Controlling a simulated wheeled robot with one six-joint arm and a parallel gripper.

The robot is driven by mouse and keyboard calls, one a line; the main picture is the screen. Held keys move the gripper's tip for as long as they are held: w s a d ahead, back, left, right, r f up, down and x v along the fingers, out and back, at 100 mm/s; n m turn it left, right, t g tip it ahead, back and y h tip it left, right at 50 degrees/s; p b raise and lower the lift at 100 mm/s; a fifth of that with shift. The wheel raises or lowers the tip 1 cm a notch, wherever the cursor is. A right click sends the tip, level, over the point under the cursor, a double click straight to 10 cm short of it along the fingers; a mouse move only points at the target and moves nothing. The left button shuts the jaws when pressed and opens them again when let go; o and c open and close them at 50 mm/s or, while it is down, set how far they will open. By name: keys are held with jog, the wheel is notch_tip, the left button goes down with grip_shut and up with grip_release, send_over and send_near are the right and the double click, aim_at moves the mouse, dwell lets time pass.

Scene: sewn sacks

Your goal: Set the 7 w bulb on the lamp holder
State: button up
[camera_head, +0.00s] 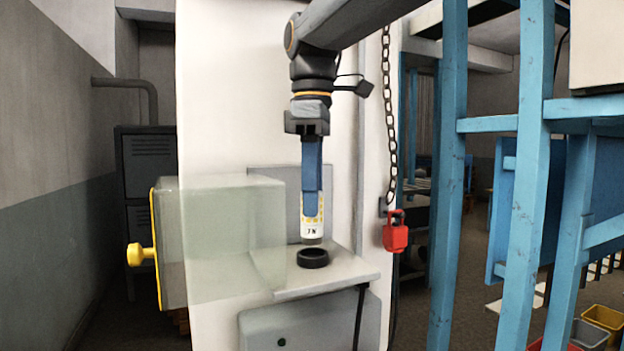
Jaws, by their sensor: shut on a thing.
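My gripper (312,208) points straight down with its blue fingers shut on the 7 w bulb (312,229). The bulb is a pale upright cylinder with yellow marks and a dark label reading like "7W". Its upper part is hidden behind the fingers. The lamp holder (313,259) is a black ring on a light grey shelf (345,272). The bulb's lower end is just above the ring in the picture, with a small gap seeming to show between them.
A clear box door with a yellow edge and yellow knob (142,254) stands open at the left of the shelf. A red padlock (395,232) hangs on a chain to the right. Blue posts (450,180) stand further right. The shelf around the ring is clear.

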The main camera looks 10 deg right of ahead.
jog(key=shift+f, duration=0.9)
jog(key=shift+f+b, duration=0.3)
jog(key=shift+f, duration=0.25)
dwell(0.9)
jog(key=o, duration=0.8)
jog(key=shift+c, duration=0.2)
jog(key=shift+r, duration=0.1)
jog(key=shift+r+p, duration=0.3)
jog(key=shift+r, duration=5.1)
jog(key=shift+s, duration=0.1)
